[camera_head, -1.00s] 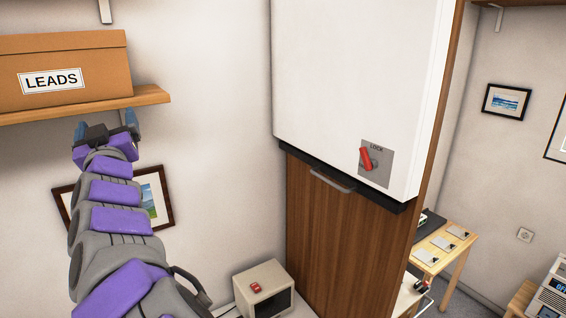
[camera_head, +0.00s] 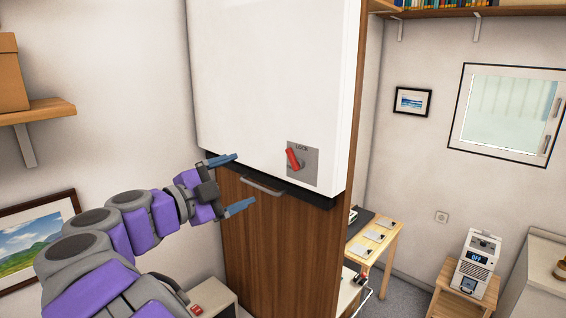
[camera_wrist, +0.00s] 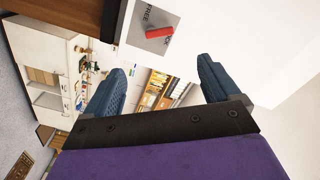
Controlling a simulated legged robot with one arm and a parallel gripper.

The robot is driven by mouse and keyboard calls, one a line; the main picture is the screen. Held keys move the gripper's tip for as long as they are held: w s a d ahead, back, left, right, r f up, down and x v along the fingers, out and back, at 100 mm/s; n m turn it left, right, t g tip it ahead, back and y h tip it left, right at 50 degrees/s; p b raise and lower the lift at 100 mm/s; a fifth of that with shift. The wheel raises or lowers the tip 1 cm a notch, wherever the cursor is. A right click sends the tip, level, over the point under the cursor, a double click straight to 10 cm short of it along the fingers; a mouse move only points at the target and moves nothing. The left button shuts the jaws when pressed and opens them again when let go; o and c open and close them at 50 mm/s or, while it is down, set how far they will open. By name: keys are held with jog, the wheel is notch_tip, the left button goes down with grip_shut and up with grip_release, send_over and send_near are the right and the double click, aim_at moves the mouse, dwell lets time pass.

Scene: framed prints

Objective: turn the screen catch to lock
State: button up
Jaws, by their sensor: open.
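The screen catch is a red lever (camera_head: 293,158) on a grey plate (camera_head: 309,172) at the lower right of the white screen (camera_head: 270,70). The plate reads LOCK at its top. The lever leans up and to the left, a little off the LOCK word. My gripper (camera_head: 238,182) is open and empty. It is to the left of the catch and apart from it, near the screen's lower edge.
A grey handle (camera_head: 262,187) sits on the dark bar below the screen, close to my gripper. Wood panelling (camera_head: 275,245) is beneath. A shelf (camera_head: 38,112) with a box and a framed print (camera_head: 40,240) are on the left wall. A small table (camera_head: 372,238) stands behind the panel.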

jog(key=p, duration=0.1)
send_near(292, 161)
jog(key=w+d, duration=0.3)
jog(key=d, duration=0.1)
jog(key=w, duration=0.2)
jog(key=shift+w+d+r, duration=0.1)
jog(key=shift+w+d, duration=0.3)
jog(key=shift+w+a, duration=0.35)
jog(key=shift+a, duration=0.1)
jog(key=shift+d, duration=0.8)
jog(key=shift+c, duration=0.3)
jog(key=shift+d+r, duration=0.1)
jog(key=shift+d, duration=0.25)
jog(key=c, duration=0.3)
jog(key=shift+w+a+f, duration=0.1)
jog(key=shift+a+f, duration=0.1)
jog(key=shift+a, duration=0.35)
jog(key=c, duration=0.7)
